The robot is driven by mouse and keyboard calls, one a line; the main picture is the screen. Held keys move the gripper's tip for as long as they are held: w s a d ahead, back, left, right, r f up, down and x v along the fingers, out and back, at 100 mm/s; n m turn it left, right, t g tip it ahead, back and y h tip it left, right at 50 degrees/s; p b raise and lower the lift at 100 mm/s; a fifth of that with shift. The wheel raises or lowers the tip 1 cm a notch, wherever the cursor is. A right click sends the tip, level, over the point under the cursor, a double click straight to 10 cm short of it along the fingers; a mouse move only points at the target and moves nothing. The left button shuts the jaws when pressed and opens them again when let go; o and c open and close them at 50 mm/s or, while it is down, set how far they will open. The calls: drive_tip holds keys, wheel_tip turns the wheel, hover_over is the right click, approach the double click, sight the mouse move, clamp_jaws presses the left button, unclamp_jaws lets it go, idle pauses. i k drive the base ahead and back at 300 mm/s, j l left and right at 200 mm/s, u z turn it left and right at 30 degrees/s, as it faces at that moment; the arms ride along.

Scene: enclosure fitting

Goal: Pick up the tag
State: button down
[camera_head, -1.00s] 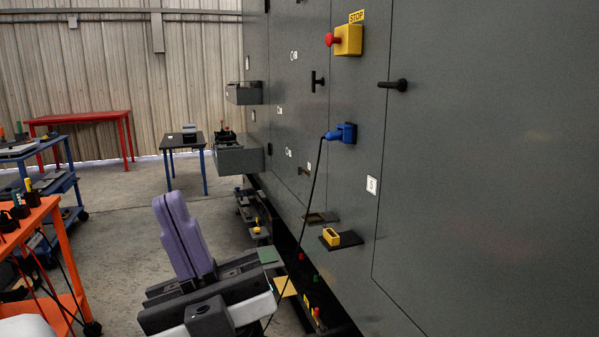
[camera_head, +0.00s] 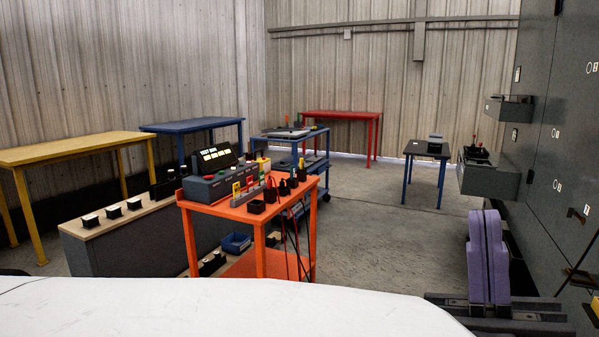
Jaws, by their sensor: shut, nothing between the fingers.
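My gripper (camera_head: 487,213) is at the lower right, its two purple fingers pointing up and pressed together with nothing between them. Its dark body is partly cut off by the lower edge of the frame. I cannot make out a clear tag. Small upright yellow and red pieces (camera_head: 237,190) stand on the orange cart (camera_head: 236,212), too small to identify. Small white labels (camera_head: 556,132) are on the dark cabinet wall (camera_head: 535,160) at the right. My gripper is apart from the cart and in front of the lower cabinet.
A grey console (camera_head: 215,187) sits on the cart. A yellow table (camera_head: 80,148), blue table (camera_head: 195,124), red table (camera_head: 342,114) and small dark table (camera_head: 427,149) stand behind. Cabinet shelves (camera_head: 487,180) jut out. Open floor (camera_head: 385,225) lies between cart and cabinet. My white body part fills the lower left.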

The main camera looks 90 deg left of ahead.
sight(250, 182)
drive_tip(key=i+j+u, duration=0.1)
drive_tip(key=u, duration=1.8)
drive_tip(key=i+u, duration=0.2)
drive_tip(key=u, duration=0.2)
drive_tip(key=i+l+u, duration=0.1)
drive_tip(key=u, duration=0.3)
drive_tip(key=i+l+u, duration=0.1)
drive_tip(key=u, duration=0.3)
drive_tip(key=i+l+u, duration=0.3)
drive_tip(key=l, duration=0.3)
drive_tip(key=i+l+u, duration=0.1)
drive_tip(key=i+l, duration=0.4)
drive_tip(key=l, duration=0.2)
